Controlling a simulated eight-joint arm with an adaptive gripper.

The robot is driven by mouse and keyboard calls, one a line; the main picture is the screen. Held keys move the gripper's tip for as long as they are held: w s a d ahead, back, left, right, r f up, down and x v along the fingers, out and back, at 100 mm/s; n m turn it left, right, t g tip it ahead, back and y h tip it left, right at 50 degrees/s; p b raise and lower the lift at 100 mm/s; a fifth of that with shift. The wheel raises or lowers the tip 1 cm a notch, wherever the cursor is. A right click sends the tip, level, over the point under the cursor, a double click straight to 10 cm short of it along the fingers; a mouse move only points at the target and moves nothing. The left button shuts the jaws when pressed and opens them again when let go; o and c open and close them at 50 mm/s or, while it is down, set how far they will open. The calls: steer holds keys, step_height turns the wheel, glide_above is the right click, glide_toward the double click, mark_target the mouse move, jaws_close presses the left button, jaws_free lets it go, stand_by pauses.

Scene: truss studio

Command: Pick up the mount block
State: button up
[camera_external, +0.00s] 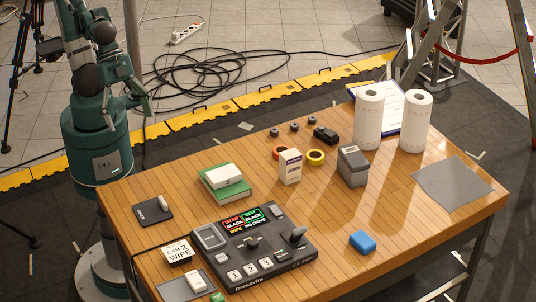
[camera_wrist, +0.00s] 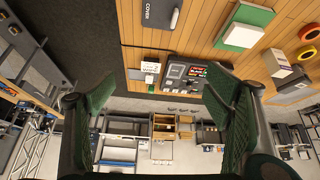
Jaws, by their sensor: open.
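No block carries a readable "mount" label. The likeliest match is a small black block (camera_external: 326,134) with a lumpy top, lying near the table's back edge in the external view. I cannot make it out in the wrist view. My gripper (camera_wrist: 158,88) is open and empty in the wrist view, its two green fingers wide apart. In the external view my arm is at the far left, and my gripper is high beside the table's left end, well away from the black block.
On the wooden table (camera_external: 395,225) stand paper rolls (camera_external: 368,118), a grey box (camera_external: 353,167), a white carton (camera_external: 290,167), tape rolls (camera_external: 316,157), a green book (camera_external: 228,192), a control panel (camera_external: 250,245) and a blue block (camera_external: 362,241). Small black knobs (camera_external: 294,127) lie left of the black block.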

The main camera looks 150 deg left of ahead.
steer(key=w+a+n+g, duration=0.1)
steer(key=w+a+n, duration=0.3)
steer(key=a, duration=0.5)
steer(key=w+a+r+n+g+y, duration=0.1)
steer(key=w+a, duration=0.4)
steer(key=a, duration=0.3)
steer(key=w+a+n+g, duration=0.1)
steer(key=w+a+n, duration=0.3)
steer(key=a, duration=0.5)
steer(key=n+g+h, duration=0.1)
steer(key=n+g, duration=0.3)
steer(key=n, duration=0.6)
glide_above(328, 130)
step_height(328, 130, down, 22)
steer(key=shift+w+d+f+p, duration=0.15)
steer(key=shift+f+p, duration=0.05)
steer(key=shift+p, duration=0.2)
steer(key=shift+s+a+f, duration=0.2)
steer(key=shift+a+f, duration=0.05)
steer(key=shift+a, duration=0.05)
steer(key=shift+f, duration=1.3)
